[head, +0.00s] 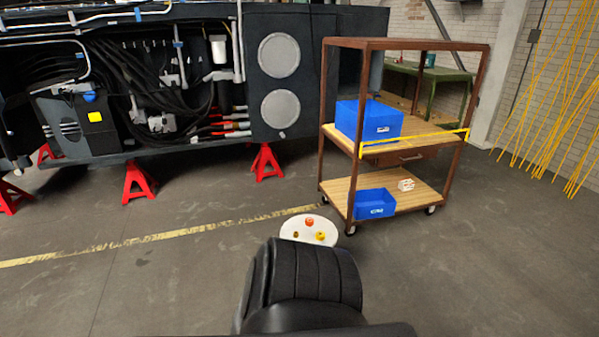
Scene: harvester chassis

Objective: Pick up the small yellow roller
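A small yellow roller (320,236) appears to lie on a round white surface (288,229) in the lower middle of the head view. It is only a few pixels wide, so its exact shape is hard to tell. A small orange-red piece (309,222) lies behind it, and a small brownish piece (295,234) lies to its left. The near edge of the white surface is hidden by a black ribbed form in the foreground. Neither of my grippers is in view.
A wheeled brown cart (425,190) stands behind and right of the white surface. It carries an upper blue bin (382,122) and a lower blue bin (375,204). The dark chassis (180,90) stands at the back left on red stands (137,180). The floor at left is clear.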

